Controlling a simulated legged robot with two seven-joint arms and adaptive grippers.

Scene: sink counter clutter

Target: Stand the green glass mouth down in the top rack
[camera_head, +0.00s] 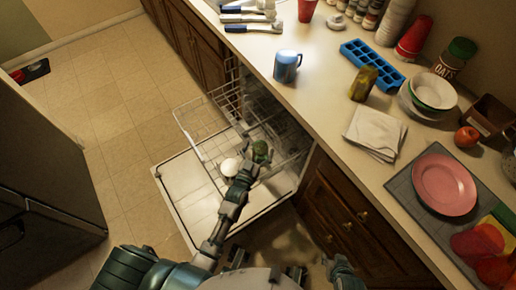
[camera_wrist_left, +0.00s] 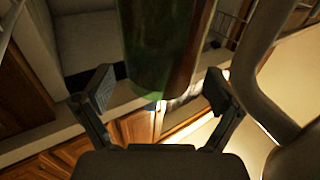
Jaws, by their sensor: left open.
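The green glass (camera_head: 261,150) is at the dishwasher's wire racks, at the end of my left arm. In the left wrist view the green glass (camera_wrist_left: 160,45) is large, cut off by the top edge, and stands between and beyond the fingers. My left gripper (camera_wrist_left: 155,92) is open, with a gap visible on each side of the glass. In the head view the left gripper (camera_head: 253,158) is beside the glass and partly covers it. A wire rack (camera_head: 190,117) is pulled out over the open door. Part of my right arm shows at the bottom; its finger state is unclear.
The dishwasher door (camera_head: 183,195) lies open, with a white round item (camera_head: 229,168) above it in the rack area. The counter holds a blue mug (camera_head: 287,66), a blue tray (camera_head: 371,62), an amber-green item (camera_head: 363,84), a folded cloth (camera_head: 375,132) and a pink plate (camera_head: 444,184).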

